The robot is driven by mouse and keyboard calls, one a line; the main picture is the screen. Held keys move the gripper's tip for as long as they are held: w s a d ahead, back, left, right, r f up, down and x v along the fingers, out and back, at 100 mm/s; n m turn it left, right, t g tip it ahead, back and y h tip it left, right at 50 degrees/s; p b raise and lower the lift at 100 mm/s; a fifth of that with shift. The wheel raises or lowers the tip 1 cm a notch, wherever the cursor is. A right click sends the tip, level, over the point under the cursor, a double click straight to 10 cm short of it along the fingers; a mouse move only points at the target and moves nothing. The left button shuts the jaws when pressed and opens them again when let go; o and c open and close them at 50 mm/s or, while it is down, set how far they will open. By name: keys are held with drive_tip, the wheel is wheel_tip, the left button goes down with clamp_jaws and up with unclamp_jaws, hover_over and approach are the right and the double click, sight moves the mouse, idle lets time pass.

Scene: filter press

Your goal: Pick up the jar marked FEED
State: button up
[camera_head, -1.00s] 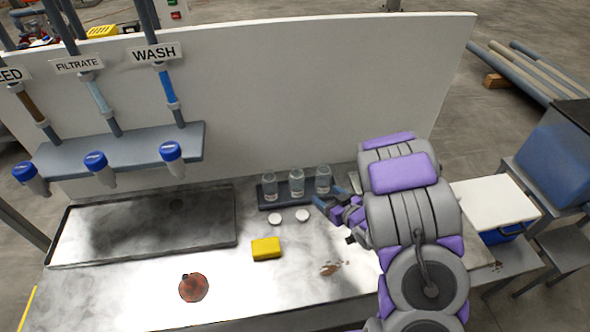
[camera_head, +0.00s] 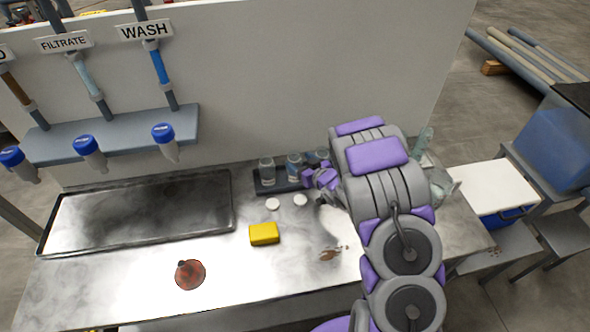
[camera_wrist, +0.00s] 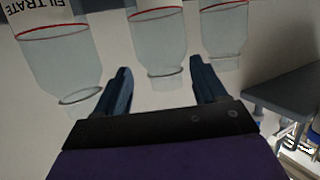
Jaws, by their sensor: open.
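Three clear glass jars stand in a row in the head view: the left jar (camera_head: 267,170), the middle jar (camera_head: 294,167) and the right jar (camera_head: 318,156), which is partly hidden. Their labels cannot be read there. The jar in the middle (camera_wrist: 158,40) and the jar at right (camera_wrist: 224,30) show white labels with red lines and no readable word. My gripper (camera_wrist: 158,72) is open and empty, its fingers pointing toward the middle jar. No jar shows a readable FEED.
The jars stand on a dark tray (camera_head: 265,187). Two white discs, one at left (camera_head: 272,204) and one at right (camera_head: 300,199), lie before it. A yellow block (camera_head: 264,233) and a reddish round item (camera_head: 190,274) lie on the bench. A large tray (camera_head: 140,215) is at left.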

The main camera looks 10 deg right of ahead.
sight(292, 155)
drive_tip(key=shift+w+a, duration=0.25)
drive_tip(key=x, duration=0.2)
drive_tip(key=b+x, duration=0.1)
drive_tip(key=x, duration=0.1)
drive_tip(key=shift+w+a+r, duration=0.15)
drive_tip(key=shift+a+r, duration=0.05)
drive_tip(key=shift+r, duration=0.15)
drive_tip(key=shift+w+f, duration=0.1)
drive_tip(key=shift+w, duration=0.2)
drive_tip(key=shift+c, duration=0.5)
drive_tip(key=c, duration=0.9)
